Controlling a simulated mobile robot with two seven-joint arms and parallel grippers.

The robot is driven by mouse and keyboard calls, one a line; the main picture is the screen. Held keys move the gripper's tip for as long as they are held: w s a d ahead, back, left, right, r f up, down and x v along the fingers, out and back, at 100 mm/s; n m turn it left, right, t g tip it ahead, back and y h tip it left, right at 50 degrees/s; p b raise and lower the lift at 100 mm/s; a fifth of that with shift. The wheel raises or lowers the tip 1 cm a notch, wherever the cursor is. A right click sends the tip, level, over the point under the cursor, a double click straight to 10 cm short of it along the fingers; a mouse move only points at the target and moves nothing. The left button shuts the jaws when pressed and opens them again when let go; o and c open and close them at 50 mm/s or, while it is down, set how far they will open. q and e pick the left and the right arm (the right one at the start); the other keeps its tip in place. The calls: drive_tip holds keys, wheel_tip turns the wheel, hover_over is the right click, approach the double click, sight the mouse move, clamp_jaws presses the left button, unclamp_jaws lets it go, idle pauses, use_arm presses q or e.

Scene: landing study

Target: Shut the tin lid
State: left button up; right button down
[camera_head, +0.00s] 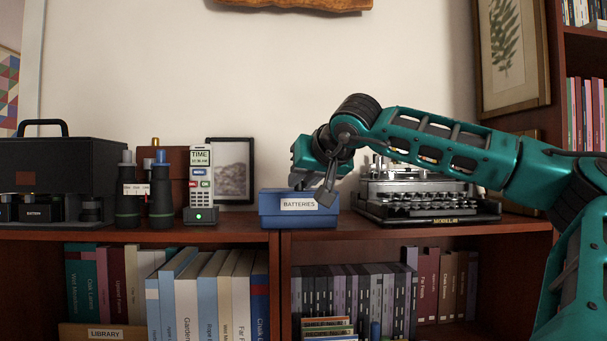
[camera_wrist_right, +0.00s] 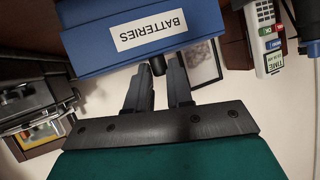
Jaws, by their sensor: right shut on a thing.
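The tin is a blue box (camera_head: 270,218) labelled BATTERIES, on the shelf top at the middle of the head view. It fills the top of the right wrist view (camera_wrist_right: 95,40), where its label is upside down. My right gripper (camera_head: 312,188) is over the tin and partly covers its top right. In the right wrist view its fingers (camera_wrist_right: 158,78) are on either side of a small dark knob (camera_wrist_right: 157,64) at the tin's edge, shut on it. I cannot tell whether the lid is fully down. My left gripper is out of view.
A phone (camera_head: 200,185) in a dock and binoculars (camera_head: 160,197) stand left of the tin, with a small picture frame (camera_head: 233,170) behind. A typewriter (camera_head: 430,200) stands close on the right, under my right arm. Books fill the shelves below.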

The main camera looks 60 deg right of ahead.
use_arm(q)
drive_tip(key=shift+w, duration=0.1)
use_arm(e)
drive_tip(key=c, duration=1.4)
unclamp_jaws()
drive_tip(key=shift+d+f, duration=0.1)
drive_tip(key=shift+f, duration=0.45)
drive_tip(key=shift+s+a+r, duration=0.25)
drive_tip(key=shift+s+r, duration=0.05)
use_arm(q)
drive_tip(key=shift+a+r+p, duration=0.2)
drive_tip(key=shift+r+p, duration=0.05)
drive_tip(key=shift+p, duration=0.45)
use_arm(e)
drive_tip(key=v, duration=1.2)
drive_tip(key=shift+r, duration=0.4)
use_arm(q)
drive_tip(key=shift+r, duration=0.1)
